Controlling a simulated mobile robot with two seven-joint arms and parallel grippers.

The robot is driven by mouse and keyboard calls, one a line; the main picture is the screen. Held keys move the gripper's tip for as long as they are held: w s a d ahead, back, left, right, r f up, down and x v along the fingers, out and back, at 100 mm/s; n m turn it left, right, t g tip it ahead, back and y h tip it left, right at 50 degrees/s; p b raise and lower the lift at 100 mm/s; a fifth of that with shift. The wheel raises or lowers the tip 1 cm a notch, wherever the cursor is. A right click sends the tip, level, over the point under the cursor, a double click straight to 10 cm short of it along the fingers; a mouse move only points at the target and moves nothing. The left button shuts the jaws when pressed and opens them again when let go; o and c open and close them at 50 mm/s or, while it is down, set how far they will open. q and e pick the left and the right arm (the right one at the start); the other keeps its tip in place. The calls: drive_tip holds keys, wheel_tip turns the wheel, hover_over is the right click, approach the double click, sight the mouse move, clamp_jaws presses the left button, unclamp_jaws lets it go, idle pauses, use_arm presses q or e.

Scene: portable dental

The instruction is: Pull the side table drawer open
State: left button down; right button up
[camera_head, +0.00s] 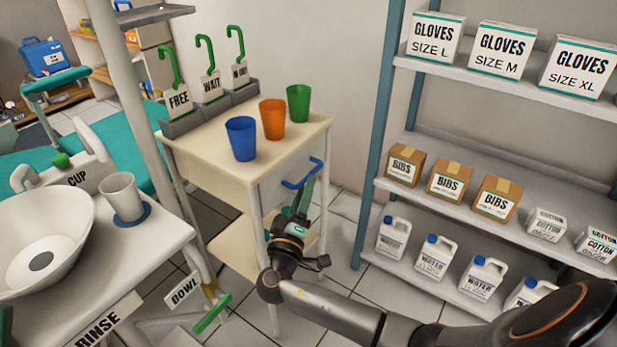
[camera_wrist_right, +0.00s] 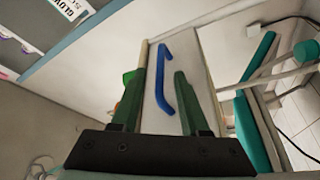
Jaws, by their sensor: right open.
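The side table (camera_head: 220,160) is cream-coloured and stands in the middle of the head view. Its drawer front (camera_head: 275,188) is white, faces right and looks shut. A blue bar handle (camera_head: 303,172) is on that front. My right gripper (camera_head: 302,192) is open, with its fingers reaching up toward the handle. In the right wrist view the blue handle (camera_wrist_right: 163,78) shows between the two open fingers of my right gripper (camera_wrist_right: 158,76); whether they touch it I cannot tell.
Blue (camera_head: 241,138), orange (camera_head: 272,118) and green (camera_head: 298,103) cups stand on the tabletop, beside a grey rack (camera_head: 185,123) with labelled green hooks. A shelf unit (camera_head: 365,190) with boxes and jugs stands at right. A rinse basin (camera_head: 40,240) is at left. Floor shows between table and shelves.

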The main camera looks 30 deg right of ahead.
sight(310, 173)
drive_tip(key=x, duration=0.5)
drive_tip(key=shift+b, duration=0.3)
clamp_jaws()
drive_tip(key=shift+a, duration=0.1)
idle(1.0)
